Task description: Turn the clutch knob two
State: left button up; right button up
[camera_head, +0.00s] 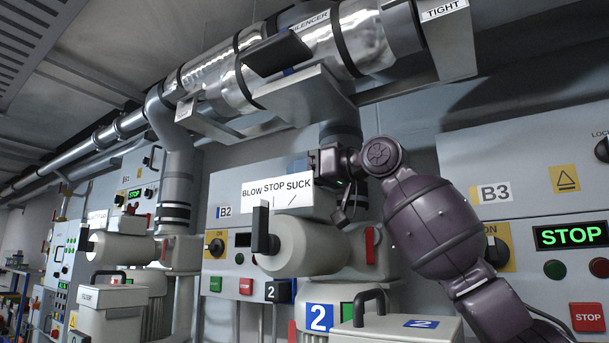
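A black lever-like knob (262,229) sits on the front of a beige cylinder (315,247), below a white "BLOW STOP SUCK" sign (277,191). A blue "2" label (319,318) is below it. I cannot read a clutch label on it. My purple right arm comes in from the right. Its dark gripper (340,190) is above and right of the knob, near the sign's right end, and appears apart from the knob. Its fingers are small and dark, so their opening is unclear. My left gripper is not in view.
A rotary switch (216,247) on a yellow plate is on the B2 panel. A grey box (395,329) with a black handle stands in front. A metal pipe with a silencer (270,60) runs overhead. The B3 panel (545,180) is at right, behind my arm.

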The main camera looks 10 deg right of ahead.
jog(key=o, duration=0.9)
pick_arm(q)
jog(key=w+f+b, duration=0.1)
jog(key=b, duration=0.2)
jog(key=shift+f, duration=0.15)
pick_arm(e)
jog(key=v, duration=1.1)
jog(key=shift+a, duration=0.1)
